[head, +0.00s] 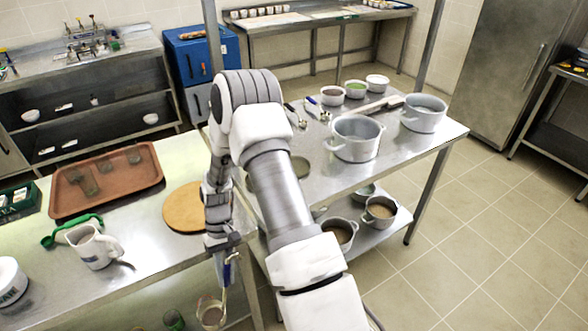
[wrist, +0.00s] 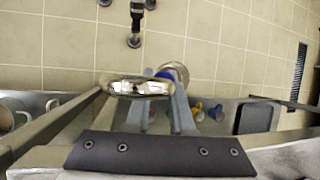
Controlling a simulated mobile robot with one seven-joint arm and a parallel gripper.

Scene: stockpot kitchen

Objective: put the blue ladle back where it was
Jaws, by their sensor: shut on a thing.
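My gripper (head: 222,258) hangs over the front edge of the left steel counter, pointing down. It is shut on the blue ladle (head: 228,269), whose blue handle shows at the fingers with a thin metal shaft hanging below. The ladle's lower end is hard to tell from a round vessel (head: 210,312) beneath it. In the wrist view a bit of blue (wrist: 163,74) shows by the fingertips (wrist: 160,95). A second blue-handled utensil (head: 314,102) lies on the right steel table. The frames do not show which spot the held ladle came from.
A green ladle (head: 68,231), a white mug (head: 93,246), a brown tray (head: 108,180) and a round wooden board (head: 183,207) sit on the left counter. Large pots (head: 355,138) and small bowls stand on the right table. The tiled floor at right is clear.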

